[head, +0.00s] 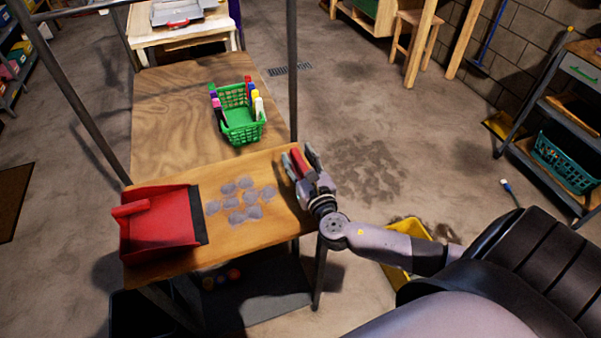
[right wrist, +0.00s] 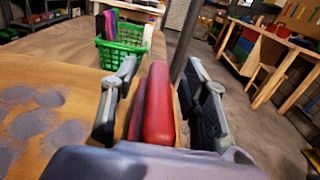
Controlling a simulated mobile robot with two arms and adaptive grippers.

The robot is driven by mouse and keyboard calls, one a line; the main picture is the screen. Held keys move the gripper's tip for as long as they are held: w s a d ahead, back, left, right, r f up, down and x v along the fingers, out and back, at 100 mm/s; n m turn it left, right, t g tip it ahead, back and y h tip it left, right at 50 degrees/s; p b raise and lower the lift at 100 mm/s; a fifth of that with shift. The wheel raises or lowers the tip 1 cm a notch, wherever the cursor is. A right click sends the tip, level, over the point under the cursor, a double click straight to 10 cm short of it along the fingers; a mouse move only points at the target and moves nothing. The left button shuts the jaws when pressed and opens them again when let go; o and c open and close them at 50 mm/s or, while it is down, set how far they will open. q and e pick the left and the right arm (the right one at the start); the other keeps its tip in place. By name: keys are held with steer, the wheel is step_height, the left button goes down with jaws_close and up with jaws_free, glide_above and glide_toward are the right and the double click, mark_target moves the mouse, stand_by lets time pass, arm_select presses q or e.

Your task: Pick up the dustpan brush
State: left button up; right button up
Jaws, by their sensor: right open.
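The dustpan brush (right wrist: 158,105) has a red handle and lies at the right end of the wooden bench top. In the head view a red part of the brush (head: 299,161) shows between the fingers of my right gripper (head: 304,166). In the right wrist view my right gripper (right wrist: 160,100) is open, with one finger on each side of the brush handle. I see a gap to the right finger; contact at the left finger is hard to tell. The lower part of the brush is hidden by the gripper. My left gripper is not in view.
A red dustpan (head: 160,222) lies on the left of the wooden bench top (head: 262,232). Several grey dust patches (head: 243,196) lie between it and the brush. Metal posts (head: 291,70) rise at the bench's corners.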

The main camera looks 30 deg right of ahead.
jaws_close()
stand_by(0.4)
steer(key=shift+r, duration=0.1)
step_height(320, 180, up, 20)
steer(key=p, duration=0.3)
stand_by(0.4)
